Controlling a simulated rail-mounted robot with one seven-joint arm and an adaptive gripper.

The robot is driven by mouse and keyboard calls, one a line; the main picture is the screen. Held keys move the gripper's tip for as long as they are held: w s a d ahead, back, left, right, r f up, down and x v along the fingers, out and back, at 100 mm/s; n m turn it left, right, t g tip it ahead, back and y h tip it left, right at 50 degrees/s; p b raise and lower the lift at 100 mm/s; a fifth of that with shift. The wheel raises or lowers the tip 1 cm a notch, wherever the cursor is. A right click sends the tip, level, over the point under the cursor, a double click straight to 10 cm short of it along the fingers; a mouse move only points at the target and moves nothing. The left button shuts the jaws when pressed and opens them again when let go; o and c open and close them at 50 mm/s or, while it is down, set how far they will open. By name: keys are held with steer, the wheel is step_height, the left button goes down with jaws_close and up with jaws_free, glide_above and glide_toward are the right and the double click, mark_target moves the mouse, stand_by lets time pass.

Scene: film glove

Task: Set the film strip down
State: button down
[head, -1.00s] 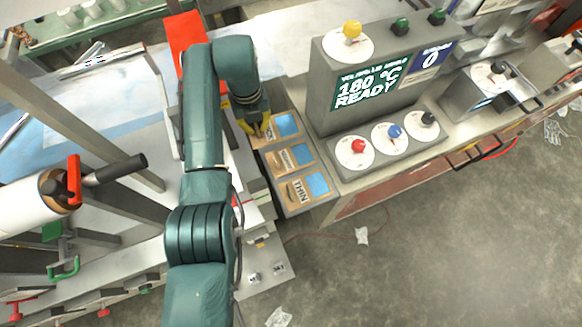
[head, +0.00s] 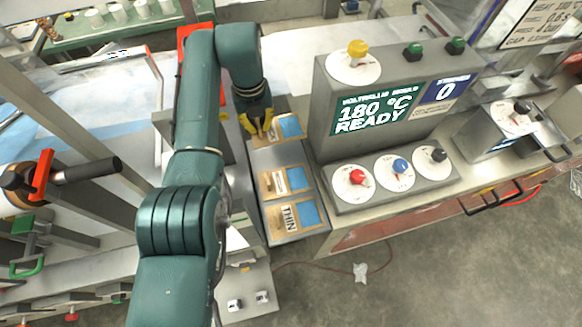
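Three flat tan cards with blue patches show in the head view. The far one (head: 290,127), at my gripper, is probably the film strip. My gripper (head: 257,123), with yellow fingertips, is at its left end and appears shut on it. The fingers hide that end, and how high the strip is cannot be judged. The middle card (head: 299,180) and the near card (head: 309,213), marked THIN, lie on the grey tray (head: 262,225). A bare grey gap separates the far card from the middle one.
A grey control box (head: 390,110) reading 180 °C READY stands right of the tray, with a yellow knob on top. A panel with red, blue and black knobs (head: 392,180) is in front of it. Metal frame posts stand at the left.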

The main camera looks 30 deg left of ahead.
mark_target(261, 154)
steer(key=f, duration=0.3)
steer(key=f+b, duration=0.1)
steer(key=f, duration=0.2)
steer(key=f+b, duration=0.1)
steer(key=f, duration=0.2)
steer(key=shift+s+a+f, duration=0.25)
steer(key=shift+s, duration=0.1)
steer(key=shift+f+b, duration=0.2)
steer(key=shift+b, duration=0.15)
steer(key=c, duration=1.2)
jaws_free()
steer(key=shift+c, duration=0.2)
step_height(261, 154, up, 12)
steer(key=p, duration=0.3)
steer(key=shift+s+a+r, duration=0.1)
steer(key=shift+r, duration=0.1)
